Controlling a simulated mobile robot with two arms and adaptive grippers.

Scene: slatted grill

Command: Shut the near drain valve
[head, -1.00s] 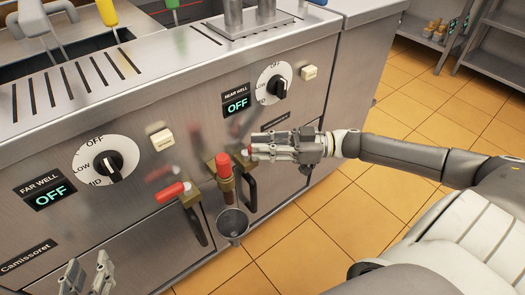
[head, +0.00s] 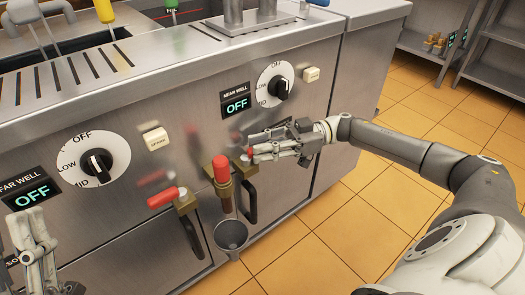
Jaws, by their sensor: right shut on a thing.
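The near drain valve (head: 250,153) is on the steel front below the near-well dial. Only a bit of its red lever shows past my fingertips, with brass beside it. My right gripper (head: 257,152) is shut on that red lever, coming in from the right. The fingers and hand hide most of the lever, so its angle is hard to tell. My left gripper (head: 32,240) is at the lower left, clear of the valves and partly cut off by the frame; its opening cannot be told.
A brass tap with an upright red grip (head: 221,168) stands left of my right gripper, above a metal cup (head: 231,236). Another valve with a red lever (head: 163,197) points left. A black handle (head: 250,203) juts out below my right gripper. Floor is open at right.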

